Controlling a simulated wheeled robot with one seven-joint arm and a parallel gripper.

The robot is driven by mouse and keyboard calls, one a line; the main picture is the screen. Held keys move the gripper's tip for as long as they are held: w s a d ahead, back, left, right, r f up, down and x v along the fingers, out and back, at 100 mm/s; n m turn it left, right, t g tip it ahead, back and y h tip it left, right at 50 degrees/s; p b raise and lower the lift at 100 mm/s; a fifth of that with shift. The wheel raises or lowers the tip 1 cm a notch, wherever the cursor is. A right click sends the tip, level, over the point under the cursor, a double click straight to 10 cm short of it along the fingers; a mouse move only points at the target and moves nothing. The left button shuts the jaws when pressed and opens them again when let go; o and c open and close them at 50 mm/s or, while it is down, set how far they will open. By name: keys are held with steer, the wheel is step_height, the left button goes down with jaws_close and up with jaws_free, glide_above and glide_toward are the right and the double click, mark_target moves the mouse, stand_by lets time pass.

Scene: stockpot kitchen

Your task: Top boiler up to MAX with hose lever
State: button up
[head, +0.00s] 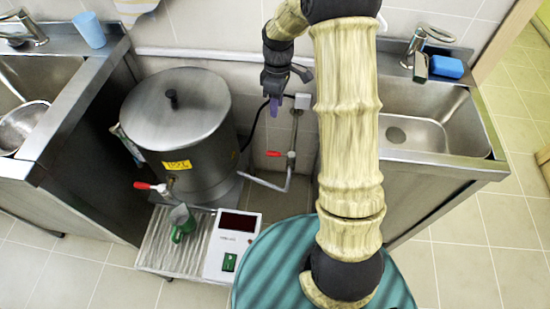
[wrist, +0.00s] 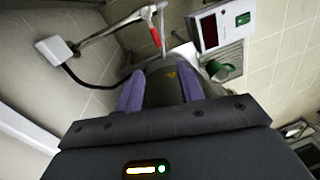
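The boiler (head: 178,130) is a large steel pot with a black-knobbed lid on and a yellow label; its inside and water level are hidden. The hose lever (head: 277,153) is red, on a wall pipe right of the boiler; a red lever also shows in the wrist view (wrist: 155,37). The boiler's own tap has another red lever (head: 148,186). My gripper (head: 276,106) points down near the wall, above the hose lever and apart from it. In the wrist view its purple fingers (wrist: 161,86) stand apart with nothing held.
A green mug (head: 184,230) stands on the ridged drip tray (head: 163,252). Beside it is a control box (head: 232,250) with a dark red display. A socket box (head: 303,101) with a black cable is close to my gripper. Sinks flank the boiler on the left (head: 62,75) and right (head: 425,118).

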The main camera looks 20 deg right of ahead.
mark_target(280, 155)
steer(key=shift+n+g, duration=0.3)
steer(key=shift+n, duration=0.6)
steer(key=f, duration=0.1)
steer(key=w+f+b, duration=0.1)
steer(key=f, duration=0.1)
steer(key=w+f, duration=0.1)
steer(key=shift+d+f, duration=0.25)
steer(key=shift+d, duration=0.05)
steer(key=s+f+b, duration=0.1)
steer(key=f, duration=0.4)
steer(key=s+a+f+b, duration=0.1)
steer(key=f, duration=0.5)
steer(key=s+f+b, duration=0.1)
steer(key=f, duration=0.5)
steer(key=shift+s+a+b, duration=0.1)
steer(key=shift+a+b, duration=0.1)
steer(key=shift+b, duration=0.15)
jaws_close()
